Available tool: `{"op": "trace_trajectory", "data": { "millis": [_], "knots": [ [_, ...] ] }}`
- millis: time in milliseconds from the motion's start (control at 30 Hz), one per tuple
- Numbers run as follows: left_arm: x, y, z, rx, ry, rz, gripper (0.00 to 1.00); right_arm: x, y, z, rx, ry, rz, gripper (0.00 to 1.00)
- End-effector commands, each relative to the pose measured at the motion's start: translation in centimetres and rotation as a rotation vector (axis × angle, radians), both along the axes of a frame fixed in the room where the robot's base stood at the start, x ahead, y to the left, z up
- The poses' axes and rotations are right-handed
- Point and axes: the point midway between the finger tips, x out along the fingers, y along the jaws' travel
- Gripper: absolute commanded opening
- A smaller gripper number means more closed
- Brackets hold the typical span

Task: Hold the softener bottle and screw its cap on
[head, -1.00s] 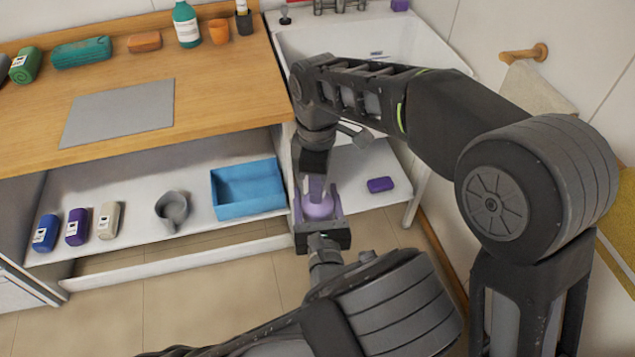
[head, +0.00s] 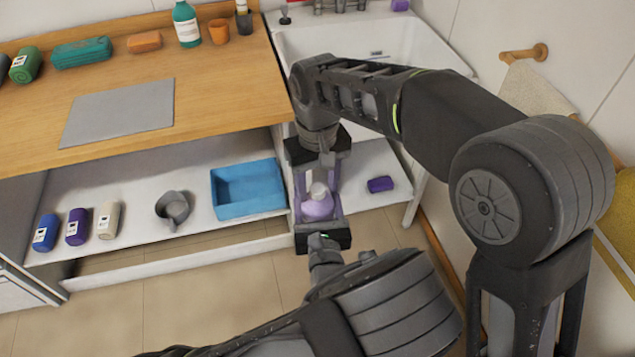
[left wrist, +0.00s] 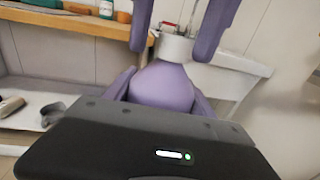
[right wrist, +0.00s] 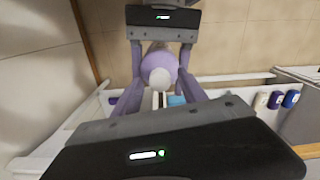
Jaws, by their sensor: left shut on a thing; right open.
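The softener bottle (head: 318,209) is lilac and upright in the head view. It also shows in the left wrist view (left wrist: 162,87). A whitish cap (head: 319,191) sits on top of it; I cannot tell how tightly it is screwed. The cap shows from above in the right wrist view (right wrist: 160,78). My left gripper (head: 318,216) is shut on the bottle's body from the near side. My right gripper (head: 318,184) is open and points down from above, one finger on each side of the cap with gaps visible.
A white shelf (head: 140,200) at left holds a blue bin (head: 248,190), a grey jug (head: 173,207) and several small bottles. A purple block (head: 380,184) lies on the shelf under the sink (head: 400,60). The wooden counter (head: 220,100) is behind the bottle.

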Motion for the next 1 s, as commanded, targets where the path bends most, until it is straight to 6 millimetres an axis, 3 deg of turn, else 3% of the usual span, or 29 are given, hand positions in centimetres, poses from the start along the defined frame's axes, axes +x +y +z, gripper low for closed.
{"op": "trace_trajectory", "data": {
  "millis": [267,600,1000],
  "knots": [
    [0.0,0.0,0.0,0.0,-0.001,0.0,0.0,0.0,0.0,0.5,0.002,-0.001,0.001,0.49],
    [0.0,0.0,0.0,0.0,-0.001,0.0,0.0,0.0,0.0,4.2,0.0,-0.001,0.002,0.49],
    [0.0,0.0,0.0,0.0,-0.001,0.0,0.0,0.1,-0.3,4.4,-0.001,0.003,-0.005,0.45]
  ]
}}
